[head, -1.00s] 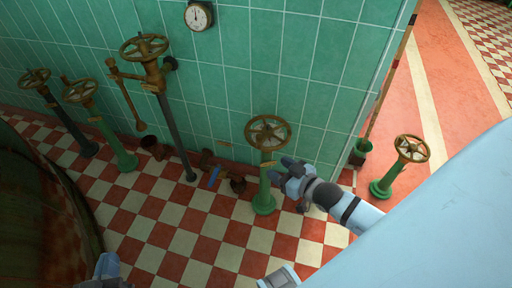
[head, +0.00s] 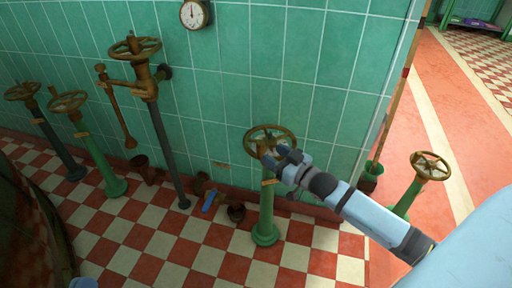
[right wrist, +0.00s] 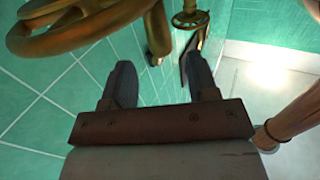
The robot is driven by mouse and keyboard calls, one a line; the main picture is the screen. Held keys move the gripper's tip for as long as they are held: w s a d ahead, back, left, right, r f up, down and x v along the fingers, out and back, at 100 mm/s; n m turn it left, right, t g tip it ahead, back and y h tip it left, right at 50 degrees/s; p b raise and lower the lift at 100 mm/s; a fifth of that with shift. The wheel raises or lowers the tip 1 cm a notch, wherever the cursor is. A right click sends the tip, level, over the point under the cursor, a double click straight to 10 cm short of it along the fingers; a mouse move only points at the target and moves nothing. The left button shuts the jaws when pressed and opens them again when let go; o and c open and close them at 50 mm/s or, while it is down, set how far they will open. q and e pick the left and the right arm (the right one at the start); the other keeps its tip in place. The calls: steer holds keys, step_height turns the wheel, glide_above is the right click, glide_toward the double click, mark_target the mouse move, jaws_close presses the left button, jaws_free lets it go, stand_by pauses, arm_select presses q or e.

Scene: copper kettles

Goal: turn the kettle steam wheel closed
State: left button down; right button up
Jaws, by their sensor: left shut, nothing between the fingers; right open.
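A brass spoked handwheel (head: 269,138) sits on a green pedestal (head: 266,215) by the tiled wall, with a small tag below it. Which wheel is the steam wheel I cannot read. My right gripper (head: 284,154) is open at the near right side of this wheel and hides part of its rim. In the right wrist view the open fingers (right wrist: 162,85) have nothing between them; a large brass wheel rim (right wrist: 85,35) is close, up and left of them. Whether they touch is unclear. Only a sliver of my left gripper (head: 84,283) shows at the bottom edge.
Other handwheels stand left (head: 68,101), high on a wall pipe (head: 135,47), and right (head: 430,166). A gauge (head: 194,14) hangs on the wall. Checkered floor in front is mostly clear.

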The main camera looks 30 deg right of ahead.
steer(key=b+x, duration=0.2)
steer(key=x, duration=0.6)
arm_select(q)
step_height(320, 180, down, 4)
steer(key=shift+d+r+g, duration=0.1)
steer(key=shift+d+g, duration=0.05)
steer(key=shift+g, duration=0.55)
arm_select(e)
jaws_close()
